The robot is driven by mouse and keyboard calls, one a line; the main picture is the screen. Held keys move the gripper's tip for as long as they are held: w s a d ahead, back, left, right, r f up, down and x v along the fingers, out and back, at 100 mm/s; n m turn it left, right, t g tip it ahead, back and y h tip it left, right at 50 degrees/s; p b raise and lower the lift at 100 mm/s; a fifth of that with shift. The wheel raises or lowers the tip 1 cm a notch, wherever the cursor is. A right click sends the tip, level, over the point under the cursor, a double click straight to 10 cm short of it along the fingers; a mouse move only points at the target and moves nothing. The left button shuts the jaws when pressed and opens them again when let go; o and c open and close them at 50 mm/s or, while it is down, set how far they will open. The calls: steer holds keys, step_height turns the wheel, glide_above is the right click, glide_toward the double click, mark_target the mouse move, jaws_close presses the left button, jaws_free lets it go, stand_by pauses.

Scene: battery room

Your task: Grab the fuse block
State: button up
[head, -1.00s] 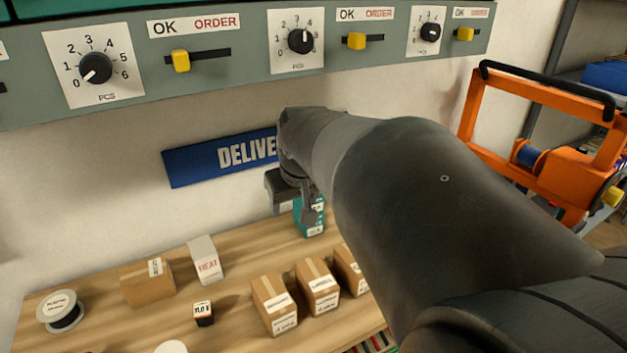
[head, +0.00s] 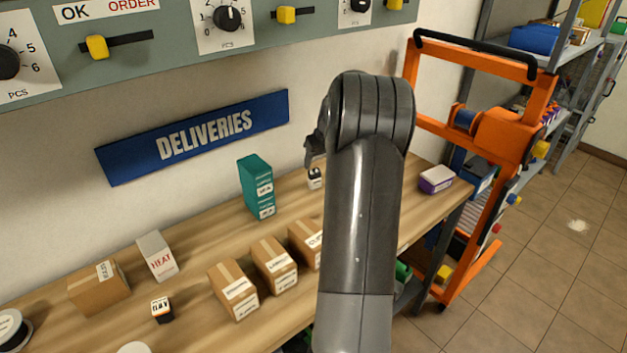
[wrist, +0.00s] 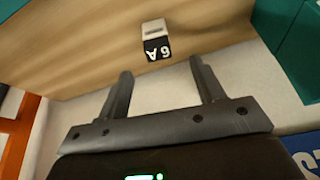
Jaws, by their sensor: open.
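A small block, white on top with a black face marked "6A", is the likely fuse block (wrist: 156,42). In the wrist view it lies on the wooden bench beyond my fingertips, roughly centred between them. In the head view the block (head: 315,179) stands near the wall, just left of my arm, right of the teal box. My gripper (wrist: 163,80) is open and empty, with its two dark fingers apart and not touching the block. In the head view my arm hides most of the gripper.
The teal box (head: 256,187) stands left of the block. Several cardboard boxes (head: 233,290) line the bench (head: 205,240). A purple-and-white box (head: 436,179) sits at its right end. An orange trolley (head: 490,140) stands beyond. Bench around the block looks clear.

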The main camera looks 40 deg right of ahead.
mark_target(315, 172)
steer(key=x, duration=1.1)
steer(key=shift+w+d, duration=0.1)
steer(key=shift+d, duration=0.15)
steer(key=c, duration=1.1)
steer(key=shift+r, duration=0.15)
